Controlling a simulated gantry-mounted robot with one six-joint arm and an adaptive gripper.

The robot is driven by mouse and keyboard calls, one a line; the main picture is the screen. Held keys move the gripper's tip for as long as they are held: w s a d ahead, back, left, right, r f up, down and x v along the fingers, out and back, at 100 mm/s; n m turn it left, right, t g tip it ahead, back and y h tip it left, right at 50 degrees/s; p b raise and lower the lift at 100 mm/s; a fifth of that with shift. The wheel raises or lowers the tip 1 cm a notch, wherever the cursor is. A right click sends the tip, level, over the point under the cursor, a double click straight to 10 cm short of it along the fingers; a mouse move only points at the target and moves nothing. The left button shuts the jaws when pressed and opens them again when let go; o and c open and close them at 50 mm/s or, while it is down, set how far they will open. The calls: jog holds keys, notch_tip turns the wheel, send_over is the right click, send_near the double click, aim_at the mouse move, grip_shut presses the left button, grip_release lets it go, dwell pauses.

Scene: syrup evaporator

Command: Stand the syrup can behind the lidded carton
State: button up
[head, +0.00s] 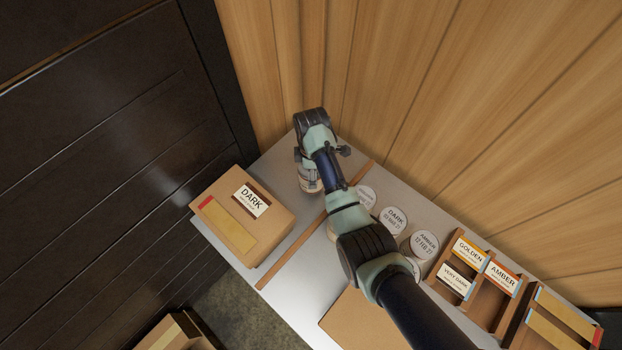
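The lidded carton (265,233) is a brown cardboard box with a DARK label and a yellow panel on top. It sits at the left end of the grey counter. A pale syrup can (311,187) shows partly under my gripper (309,168), to the right of the carton and a little toward the wood wall, with a gap between them. The can looks upright. My gripper points down over it and hides its top. The fingers are too small and covered to tell whether they are closed on it, or whether the can touches the counter.
A thin wooden strip (300,243) crosses the counter. Right of it stand several round-topped cans, one marked DARK (394,219), partly behind my arm. Wooden label boxes (476,303) and a flat brown board (352,325) lie farther right. A wood wall (430,80) bounds the back.

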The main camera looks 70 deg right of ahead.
jog(key=shift+d+f+b, duration=0.1)
jog(key=shift+f+b, duration=0.4)
jog(key=shift+f, duration=1.7)
jog(key=shift+f, duration=0.2)
jog(key=o, duration=1.6)
notch_tip(320, 180, up, 12)
jog(key=p, duration=0.2)
jog(key=shift+r+p, duration=0.15)
jog(key=shift+p, duration=0.15)
